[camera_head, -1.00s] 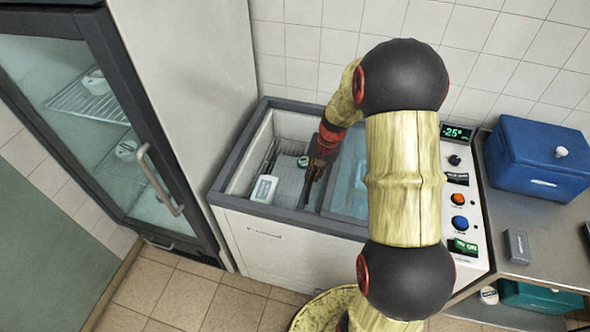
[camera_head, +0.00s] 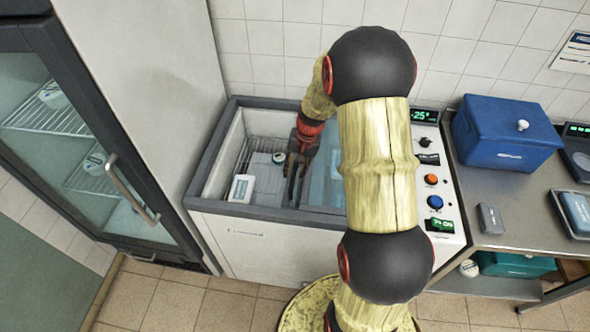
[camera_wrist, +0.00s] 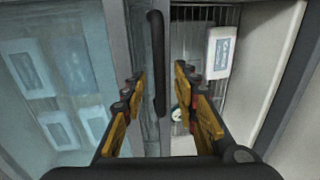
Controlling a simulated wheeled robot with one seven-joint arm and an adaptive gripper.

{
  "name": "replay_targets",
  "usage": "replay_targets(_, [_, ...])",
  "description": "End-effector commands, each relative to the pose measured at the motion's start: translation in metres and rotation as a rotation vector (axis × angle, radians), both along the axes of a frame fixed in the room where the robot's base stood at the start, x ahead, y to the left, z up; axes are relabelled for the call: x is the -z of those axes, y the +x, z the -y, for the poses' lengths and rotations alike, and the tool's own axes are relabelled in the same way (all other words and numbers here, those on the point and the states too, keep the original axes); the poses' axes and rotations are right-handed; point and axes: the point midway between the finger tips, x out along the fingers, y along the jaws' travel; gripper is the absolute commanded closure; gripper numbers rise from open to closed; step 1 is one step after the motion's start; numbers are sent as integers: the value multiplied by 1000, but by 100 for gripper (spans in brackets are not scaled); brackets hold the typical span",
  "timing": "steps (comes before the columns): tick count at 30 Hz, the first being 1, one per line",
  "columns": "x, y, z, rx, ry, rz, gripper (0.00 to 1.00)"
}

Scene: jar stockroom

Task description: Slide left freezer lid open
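The chest freezer (camera_head: 245,213) stands in the middle of the head view, and its left half is uncovered. A glass lid (camera_head: 325,180) covers the right part; in the wrist view the glass (camera_wrist: 65,75) fills the left side. A black upright handle (camera_wrist: 157,65) runs along the lid's frame there. My gripper (camera_head: 295,186) is at the lid's edge, over the middle of the freezer. In the wrist view my gripper's fingers (camera_wrist: 158,88) are apart, one on each side of the handle, with visible gaps. The handle is not discernible in the head view.
Inside the open half lie a white box (camera_head: 241,188) and a wire basket (camera_head: 262,158). A tall glass-door fridge (camera_head: 90,150) stands left. The control panel (camera_head: 433,185) is right of the freezer, beside a steel counter (camera_head: 520,215) with a blue box (camera_head: 505,138).

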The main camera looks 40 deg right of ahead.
Motion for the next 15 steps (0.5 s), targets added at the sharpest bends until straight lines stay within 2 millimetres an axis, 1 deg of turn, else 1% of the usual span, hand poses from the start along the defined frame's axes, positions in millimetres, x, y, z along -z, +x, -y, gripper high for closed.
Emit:
replay_targets(8, [-2, 0, 0, 0, -1, 1, 70])
replay_targets(11, [-11, 0, 2, 0, -2, 4, 70])
replay_targets(15, [-34, -3, 5, 2, -2, 5, 70])
